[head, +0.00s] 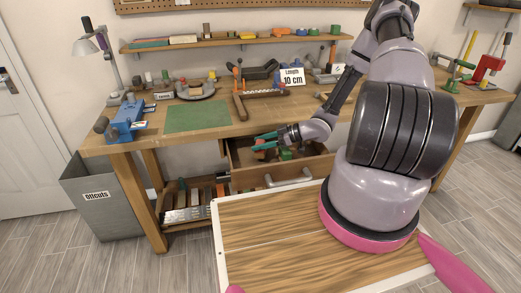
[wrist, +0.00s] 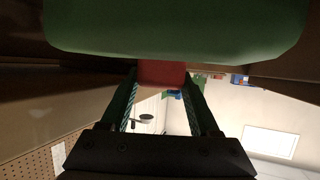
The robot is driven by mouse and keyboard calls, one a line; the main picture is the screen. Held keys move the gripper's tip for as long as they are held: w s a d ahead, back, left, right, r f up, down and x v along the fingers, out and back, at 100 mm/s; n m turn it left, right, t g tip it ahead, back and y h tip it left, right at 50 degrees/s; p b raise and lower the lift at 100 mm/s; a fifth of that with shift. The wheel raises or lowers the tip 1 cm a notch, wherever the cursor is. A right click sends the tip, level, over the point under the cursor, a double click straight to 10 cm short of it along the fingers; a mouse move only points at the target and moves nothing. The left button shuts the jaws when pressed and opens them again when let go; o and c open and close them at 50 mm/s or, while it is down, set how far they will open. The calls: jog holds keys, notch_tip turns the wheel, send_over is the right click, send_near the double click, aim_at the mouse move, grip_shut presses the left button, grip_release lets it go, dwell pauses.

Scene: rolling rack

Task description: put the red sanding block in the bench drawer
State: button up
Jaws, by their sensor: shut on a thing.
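The bench drawer (head: 249,180) is pulled open under the workbench in the head view. My gripper (head: 262,141) is over the drawer opening, with its fingers pointing left. In the wrist view my gripper (wrist: 162,80) is shut on the red sanding block (wrist: 162,73), which sits between the fingertips. In the head view the block is small and partly hidden by the fingers. A green block (head: 285,154) lies in the drawer; a large green thing (wrist: 175,30) fills the top of the wrist view, close to the red block.
The workbench (head: 215,132) carries a green mat (head: 198,116), a blue vise (head: 126,118) and several tools. A lower shelf (head: 172,228) with several items is below left. A grey offcuts bin (head: 100,205) stands at the left. My arm covers the bench's right part.

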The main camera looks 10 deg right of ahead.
jog(key=shift+f, duration=1.5)
jog(key=shift+f, duration=0.2)
jog(key=o, duration=1.4)
jog(key=shift+o, duration=0.2)
jog(key=shift+r, duration=0.1)
jog(key=shift+d+r, duration=0.2)
jog(key=v, duration=0.7)
jog(key=shift+s, duration=0.1)
